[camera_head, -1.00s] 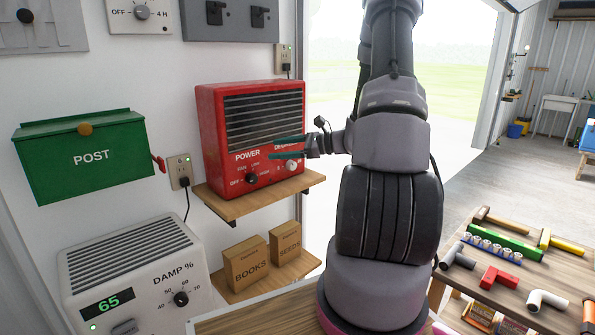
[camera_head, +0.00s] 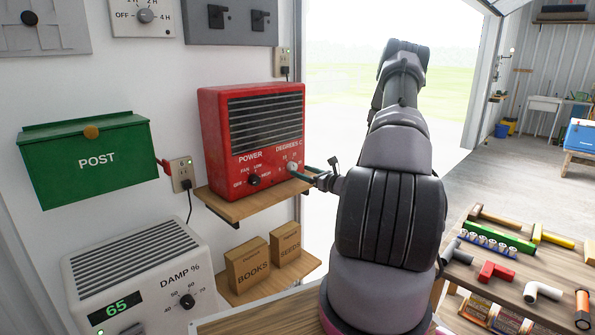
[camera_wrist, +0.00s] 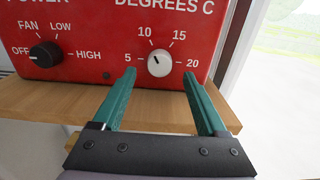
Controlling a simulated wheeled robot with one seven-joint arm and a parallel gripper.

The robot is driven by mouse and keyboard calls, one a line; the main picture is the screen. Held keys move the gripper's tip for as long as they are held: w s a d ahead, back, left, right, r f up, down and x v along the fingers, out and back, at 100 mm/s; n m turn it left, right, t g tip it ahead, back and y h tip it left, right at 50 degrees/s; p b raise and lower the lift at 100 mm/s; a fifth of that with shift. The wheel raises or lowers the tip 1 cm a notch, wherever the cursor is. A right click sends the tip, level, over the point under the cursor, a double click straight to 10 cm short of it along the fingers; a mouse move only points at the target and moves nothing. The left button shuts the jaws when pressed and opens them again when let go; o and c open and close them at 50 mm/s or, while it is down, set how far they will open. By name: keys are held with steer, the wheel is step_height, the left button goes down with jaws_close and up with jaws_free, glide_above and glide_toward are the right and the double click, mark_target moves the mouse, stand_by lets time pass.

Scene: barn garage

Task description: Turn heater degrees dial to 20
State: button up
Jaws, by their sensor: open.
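The red heater (camera_head: 222,135) stands on a wooden shelf on the wall. Its white degrees dial (camera_wrist: 159,63) is at the front right, among the marks 5, 10, 15 and 20. The dial's small pointer mark seems to tilt up and left, towards 10; its exact reading is too small to tell. The dial also shows in the head view (camera_head: 292,166). My gripper (camera_wrist: 160,77) is open, its two green fingers aimed at the heater front. The dial appears between the fingertips in the wrist view, one to each side; I cannot tell whether they touch it.
The black power dial (camera_wrist: 44,54) is left of the degrees dial and points to OFF. The wooden shelf (camera_wrist: 60,100) lies close under my fingers. A dehumidifier (camera_head: 135,265) and a green post box (camera_head: 85,170) are to the left. Right of the heater is an open doorway.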

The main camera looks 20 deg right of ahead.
mark_target(295, 168)
steer(key=shift+x, duration=1.7)
jaws_close()
